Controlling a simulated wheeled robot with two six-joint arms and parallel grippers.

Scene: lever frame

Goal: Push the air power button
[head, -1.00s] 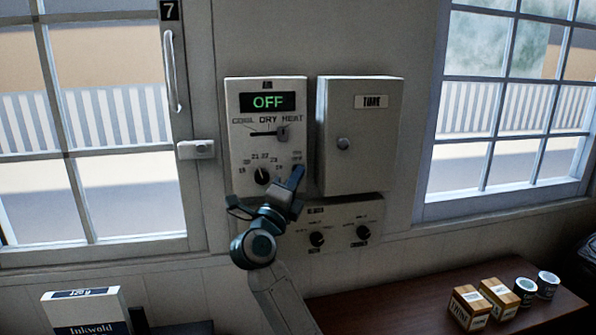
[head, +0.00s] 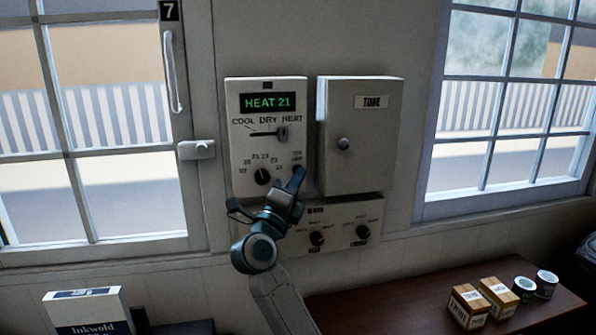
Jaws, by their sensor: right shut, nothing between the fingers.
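The air control panel (head: 241,150) is a white box on the wall in the head view. Its display (head: 267,103) reads "HEAT 21" in green. The mode slider (head: 283,133) stands at the HEAT end, and a black temperature dial (head: 262,176) sits below it. My right gripper (head: 298,177) is shut and empty, its tip at the panel's lower right corner. The power button is hidden behind or beside the fingertips; I cannot tell whether they touch it. My left gripper is out of view.
A closed white box labelled "TIME" (head: 362,135) with a round knob is mounted just right of the panel. A lower panel with two black knobs (head: 340,222) is below. Small boxes (head: 483,301) and cans stand on the brown table (head: 400,300). Windows flank the wall.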

